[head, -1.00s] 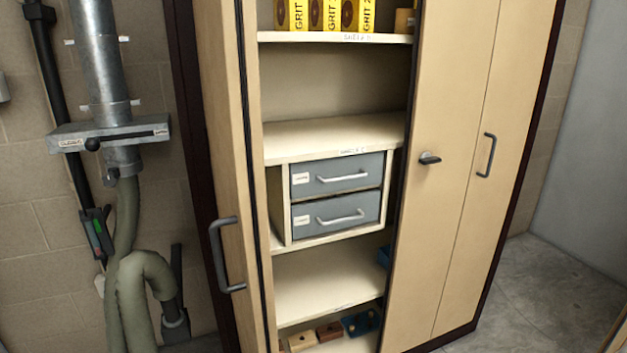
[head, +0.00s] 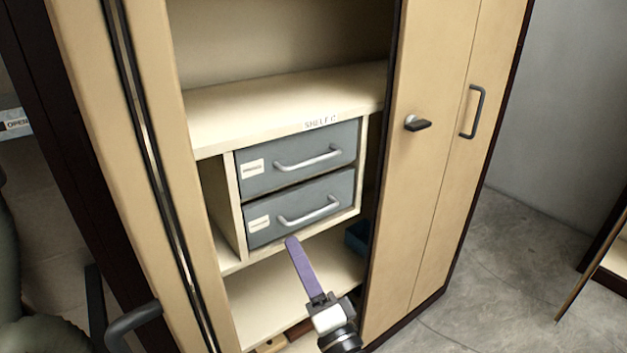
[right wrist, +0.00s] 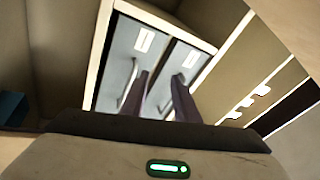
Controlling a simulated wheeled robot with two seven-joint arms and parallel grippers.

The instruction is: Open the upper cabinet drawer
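The upper drawer (head: 298,163) is a grey front with a white label and a pale bar handle (head: 308,157), closed in the cabinet. The similar lower drawer (head: 300,210) beneath it is also closed. My right gripper (head: 292,241) is in front of the lower drawer's bottom edge in the head view, with one purple finger showing. In the right wrist view, its two fingers (right wrist: 160,76) stand apart with nothing between them. They point at the drawer fronts and partly hide the upper drawer (right wrist: 190,60). My left gripper is not in view.
A left cabinet door (head: 85,110) stands open with a dark handle (head: 130,322). The right door (head: 420,170) edges the opening on the other side. A shelf (head: 285,100) lies above the drawers, and a blue bin (head: 358,236) sits below right.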

